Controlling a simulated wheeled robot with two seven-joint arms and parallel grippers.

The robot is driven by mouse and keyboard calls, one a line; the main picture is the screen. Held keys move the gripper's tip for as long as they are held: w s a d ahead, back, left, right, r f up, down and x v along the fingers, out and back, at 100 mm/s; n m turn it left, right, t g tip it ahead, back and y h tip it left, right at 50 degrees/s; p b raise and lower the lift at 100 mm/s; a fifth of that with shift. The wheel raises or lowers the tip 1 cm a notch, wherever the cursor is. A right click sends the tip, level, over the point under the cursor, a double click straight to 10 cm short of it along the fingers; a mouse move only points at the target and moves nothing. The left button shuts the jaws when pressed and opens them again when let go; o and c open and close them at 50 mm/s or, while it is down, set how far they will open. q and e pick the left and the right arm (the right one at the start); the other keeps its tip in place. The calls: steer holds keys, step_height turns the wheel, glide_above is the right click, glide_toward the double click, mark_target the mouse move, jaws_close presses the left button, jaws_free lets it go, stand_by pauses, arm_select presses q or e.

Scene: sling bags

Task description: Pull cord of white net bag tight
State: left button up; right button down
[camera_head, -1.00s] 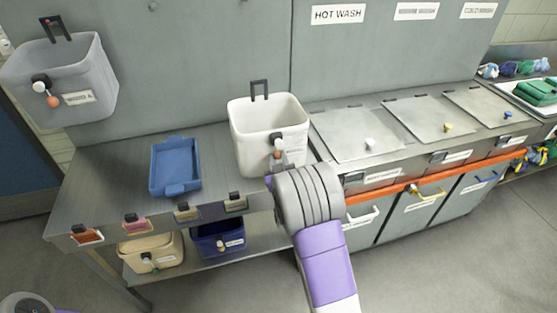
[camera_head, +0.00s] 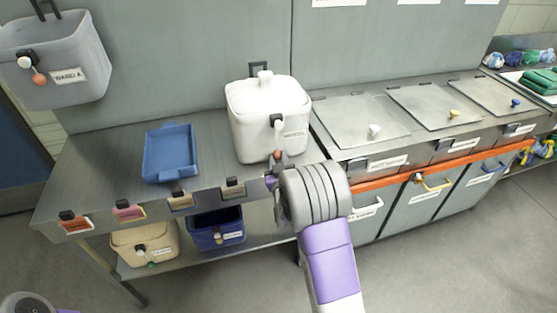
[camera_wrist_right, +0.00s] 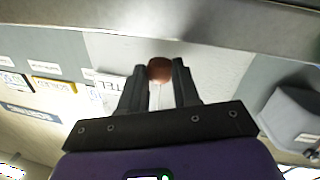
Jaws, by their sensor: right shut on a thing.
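The white bag (camera_head: 262,132) stands upright on the steel bench, against the back panel. Its top is now drawn closed, with a small white knob in the middle. A white cord stopper (camera_head: 277,123) sits on its front, and an orange-brown cord ball (camera_head: 277,155) is below that. My right gripper (camera_head: 277,163) is in front of the bag, low on its front side. In the right wrist view, its two fingers (camera_wrist_right: 159,72) are shut on the reddish-brown ball (camera_wrist_right: 159,68), with a pale cord behind it. My left gripper is not in view.
A blue tray (camera_head: 171,153) lies on the bench left of the bag. A grey bag (camera_head: 50,65) hangs at upper left. Beige (camera_head: 145,245) and dark blue (camera_head: 217,229) bags sit on the lower shelf. Lidded bins (camera_head: 362,121) with an orange rail stand at right.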

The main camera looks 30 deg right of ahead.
steer(key=c, duration=0.8)
jaws_free()
steer(key=shift+s+a, duration=0.1)
steer(key=shift+s, duration=0.05)
steer(key=p+v, duration=0.1)
steer(key=v, duration=0.6)
steer(key=shift+s, duration=0.1)
steer(key=shift+f, duration=0.1)
steer(key=s+a+f+g+y+p, duration=0.1)
steer(key=s+a+f+g+y, duration=0.25)
steer(key=f, duration=0.55)
steer(key=s+a+f+g+y+p, duration=0.25)
steer(key=a+f+g, duration=0.2)
steer(key=f, duration=0.55)
steer(key=s+a+f+g+y, duration=0.1)
steer(key=s+a+f+g, duration=0.1)
steer(key=s+a, duration=0.2)
steer(key=s+a+f+g+y, duration=0.2)
steer(key=s+a+f+g, duration=0.1)
steer(key=s+a, duration=0.2)
steer(key=s+a+f+m+g+y+p, duration=0.1)
steer(key=s+a+f+g+y, duration=0.1)
steer(key=s, duration=0.6)
steer(key=shift+s+a+f+g, duration=0.15)
steer(key=shift+a+f+g, duration=0.1)
steer(key=shift+a, duration=0.45)
steer(key=shift+s+a+f+g, duration=0.1)
steer(key=shift+a+g, duration=0.15)
steer(key=shift+a, duration=0.4)
